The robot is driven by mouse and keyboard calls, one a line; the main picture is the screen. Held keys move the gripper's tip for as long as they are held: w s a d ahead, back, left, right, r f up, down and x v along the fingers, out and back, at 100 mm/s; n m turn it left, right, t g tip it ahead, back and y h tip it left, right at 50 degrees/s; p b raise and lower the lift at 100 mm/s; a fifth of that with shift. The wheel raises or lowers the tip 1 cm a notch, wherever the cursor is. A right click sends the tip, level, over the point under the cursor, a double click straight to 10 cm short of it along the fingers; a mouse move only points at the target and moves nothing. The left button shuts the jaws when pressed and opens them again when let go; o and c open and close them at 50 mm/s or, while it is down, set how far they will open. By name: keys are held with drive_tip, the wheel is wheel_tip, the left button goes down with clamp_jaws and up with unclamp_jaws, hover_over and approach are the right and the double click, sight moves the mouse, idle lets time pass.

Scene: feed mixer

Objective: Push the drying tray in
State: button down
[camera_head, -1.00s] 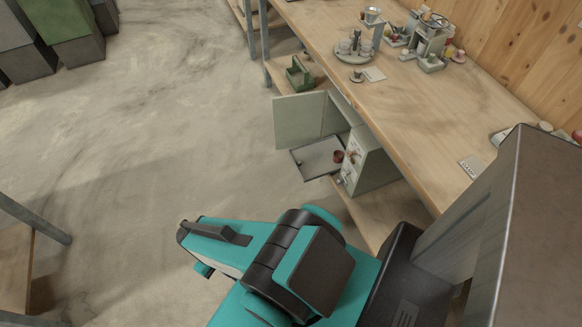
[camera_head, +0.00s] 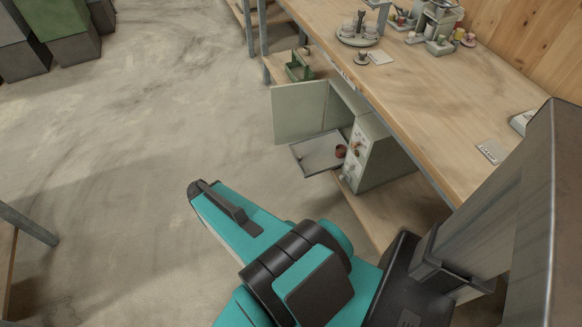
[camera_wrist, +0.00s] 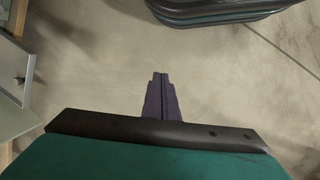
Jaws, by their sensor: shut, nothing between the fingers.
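The drying tray (camera_head: 316,156) is a flat grey tray. It sticks out of a pale green cabinet (camera_head: 381,163) under the workbench, and its door (camera_head: 300,111) stands open. A small reddish-brown thing (camera_head: 340,151) sits at the tray's right end. In the wrist view, pale grey panels at the left edge (camera_wrist: 14,76) look like the tray and cabinet, but I cannot tell which part is which. My gripper (camera_wrist: 160,78) shows in the wrist view with its dark fingers together and empty, above bare floor and apart from the panels.
A wooden workbench (camera_head: 440,122) runs above the cabinet, with a turntable of cups (camera_head: 357,38) and several small items on top. A green caddy (camera_head: 299,66) stands on the lower shelf behind the door.

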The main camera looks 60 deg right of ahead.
drive_tip(key=w+d+f+m+t+h+b, duration=0.1)
drive_tip(key=w+d+m+h+b, duration=0.1)
drive_tip(key=d+b, duration=0.5)
drive_tip(key=w+d+f+m+t+h+b, duration=0.1)
drive_tip(key=w+d+b, duration=0.15)
drive_tip(key=d, duration=0.95)
drive_tip(key=s+d+r+m+h+b, duration=0.1)
drive_tip(key=d+b, duration=0.3)
drive_tip(key=d, duration=0.3)
drive_tip(key=s+d+r+m+h+b, duration=0.1)
drive_tip(key=s+d+r+b, duration=0.1)
drive_tip(key=d, duration=0.5)
drive_tip(key=shift+d+m+h+b, duration=0.3)
drive_tip(key=shift+d+h+b, duration=0.1)
drive_tip(key=shift+b, duration=0.45)
drive_tip(key=shift+b+x, duration=1.45)
drive_tip(key=shift+b, duration=2.3)
drive_tip(key=b, duration=0.5)
approach(296, 159)
drive_tip(key=shift+x, duration=2.85)
